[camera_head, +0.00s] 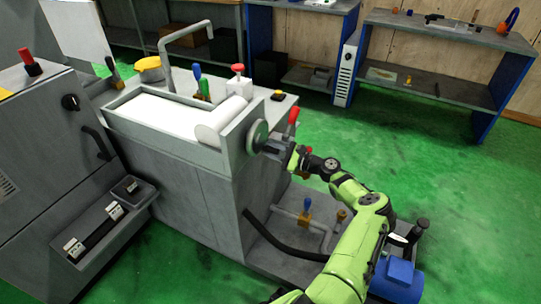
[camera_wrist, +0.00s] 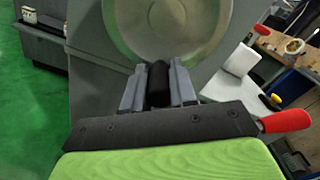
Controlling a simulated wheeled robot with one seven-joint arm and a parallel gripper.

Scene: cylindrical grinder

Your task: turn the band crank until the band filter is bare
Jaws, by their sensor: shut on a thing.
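The band crank is a round grey disc (camera_head: 257,137) on the end wall of the filter unit. In the wrist view the disc (camera_wrist: 168,28) fills the top middle. Its dark handle (camera_wrist: 158,84) stands between the two grey fingers of my gripper (camera_wrist: 158,86). My gripper (camera_head: 284,150) is shut on this handle, at the right of the disc in the head view. The band filter (camera_head: 160,112) lies in the open tray as a flat white sheet. A white roll (camera_head: 222,120) sits at the tray's crank end. The white sheet covers the tray bed that I can see.
A red-handled lever (camera_head: 293,117) stands close beside the disc and my gripper. A bent pipe (camera_head: 187,42) rises over the tray. A blue motor (camera_head: 397,279) and a black hose (camera_head: 285,240) are low by my arm. Green floor is open at the right.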

